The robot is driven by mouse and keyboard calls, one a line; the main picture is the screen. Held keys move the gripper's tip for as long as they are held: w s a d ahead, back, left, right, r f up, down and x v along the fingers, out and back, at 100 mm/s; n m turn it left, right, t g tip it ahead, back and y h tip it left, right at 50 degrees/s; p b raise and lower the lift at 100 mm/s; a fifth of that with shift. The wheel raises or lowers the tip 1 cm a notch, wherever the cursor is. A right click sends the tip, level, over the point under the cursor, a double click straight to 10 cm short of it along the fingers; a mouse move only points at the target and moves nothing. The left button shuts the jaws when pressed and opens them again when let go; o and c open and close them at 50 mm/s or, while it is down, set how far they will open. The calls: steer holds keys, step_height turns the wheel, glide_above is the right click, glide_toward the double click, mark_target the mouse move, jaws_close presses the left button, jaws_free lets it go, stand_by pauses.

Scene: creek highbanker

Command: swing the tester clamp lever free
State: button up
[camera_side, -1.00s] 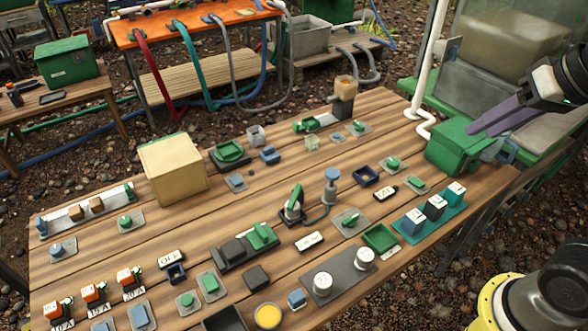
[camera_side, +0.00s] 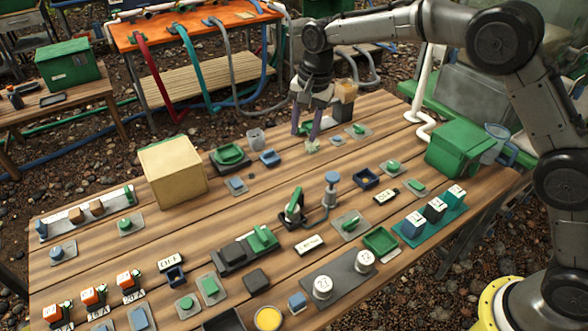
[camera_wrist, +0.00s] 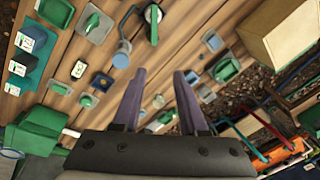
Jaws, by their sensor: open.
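An upright green lever (camera_side: 293,205) on a dark base stands mid-table. A cable loops from its base to a grey-blue post (camera_side: 331,182). This looks like the tester clamp, but I cannot be sure. In the wrist view the lever (camera_wrist: 152,16) is at the top edge and the post (camera_wrist: 122,55) is left of the fingers. My gripper (camera_side: 306,129) points down at the back of the table, well behind the lever. Its purple fingers are apart with nothing held, also in the wrist view (camera_wrist: 159,74).
A tan box (camera_side: 173,170) stands at the left and a green box (camera_side: 459,148) at the right end. A brown-topped block (camera_side: 344,98) is close behind my gripper. Small switches, trays and labels crowd the table, with narrow bare strips of wood between them.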

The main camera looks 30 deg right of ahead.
steer(key=g, duration=0.2)
glide_toward(294, 199)
steer(key=shift+n, duration=0.3)
steer(key=shift+s+a+f, duration=0.1)
steer(key=shift+a+f, duration=0.05)
steer(key=shift+f, duration=3.95)
steer(key=c, duration=0.3)
steer(key=shift+w+a+m, duration=0.15)
steer(key=shift+w+m, duration=0.05)
steer(key=shift+m, duration=0.5)
steer(key=shift+w+a+m, duration=0.15)
steer(key=shift+w+m, duration=0.05)
steer(key=shift+m, duration=0.5)
